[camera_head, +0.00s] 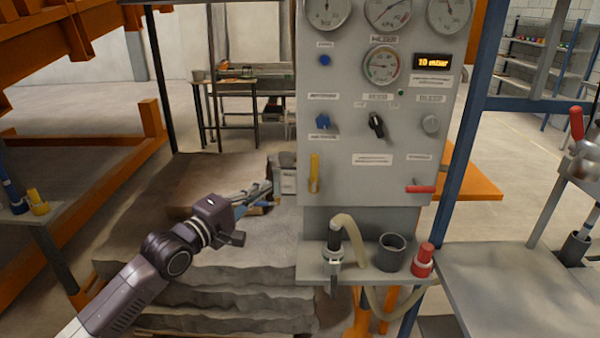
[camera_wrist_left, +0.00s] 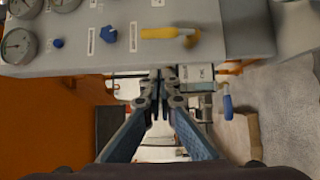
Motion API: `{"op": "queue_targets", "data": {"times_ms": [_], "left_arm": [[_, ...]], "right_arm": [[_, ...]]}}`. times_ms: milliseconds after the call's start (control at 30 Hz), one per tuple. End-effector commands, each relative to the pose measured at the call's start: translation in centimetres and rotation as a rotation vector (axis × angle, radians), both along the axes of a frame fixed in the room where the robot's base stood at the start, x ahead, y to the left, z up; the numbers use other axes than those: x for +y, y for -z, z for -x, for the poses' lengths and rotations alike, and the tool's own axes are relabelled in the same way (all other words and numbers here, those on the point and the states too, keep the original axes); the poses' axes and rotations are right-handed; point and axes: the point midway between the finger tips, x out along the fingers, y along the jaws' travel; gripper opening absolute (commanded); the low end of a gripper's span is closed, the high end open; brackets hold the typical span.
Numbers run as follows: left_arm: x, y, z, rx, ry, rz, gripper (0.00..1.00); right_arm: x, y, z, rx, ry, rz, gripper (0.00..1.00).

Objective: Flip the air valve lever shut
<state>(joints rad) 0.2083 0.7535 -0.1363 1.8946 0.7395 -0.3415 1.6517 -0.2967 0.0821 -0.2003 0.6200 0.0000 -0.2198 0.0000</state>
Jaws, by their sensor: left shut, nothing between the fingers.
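The grey control panel (camera_head: 366,90) carries a yellow lever (camera_head: 314,172) at its lower left, with its long arm upright. A red lever (camera_head: 421,189) lies level at the panel's lower right. The labels are too small to read, so I cannot tell which lever is the air valve's. My left gripper (camera_head: 264,189) is shut and empty, to the left of the yellow lever and a little lower. In the left wrist view the closed fingertips (camera_wrist_left: 160,76) are apart from the yellow lever (camera_wrist_left: 168,33), just off the panel's edge. My right gripper is not in view.
Below the panel, a shelf (camera_head: 312,265) holds a hose nozzle (camera_head: 334,245), a grey cup (camera_head: 390,252) and a red-capped object (camera_head: 423,260). A blue post (camera_head: 458,165) stands right of the panel.

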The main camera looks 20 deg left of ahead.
Motion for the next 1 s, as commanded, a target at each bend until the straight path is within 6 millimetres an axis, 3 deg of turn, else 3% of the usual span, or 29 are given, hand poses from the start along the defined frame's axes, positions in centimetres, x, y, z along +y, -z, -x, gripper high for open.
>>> {"op": "queue_targets", "data": {"times_ms": [533,733,1000], "left_arm": [[-2.8,-0.4,-8.9,-0.002,0.0,-0.002,0.0],[-5.5,-0.3,-10.1,0.0,0.001,0.001,0.0],[-6.4,0.0,-10.5,0.002,0.0,-0.002,0.0]], "right_arm": [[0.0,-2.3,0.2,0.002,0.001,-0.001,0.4],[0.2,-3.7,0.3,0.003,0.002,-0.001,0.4],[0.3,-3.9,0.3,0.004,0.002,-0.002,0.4]]}}
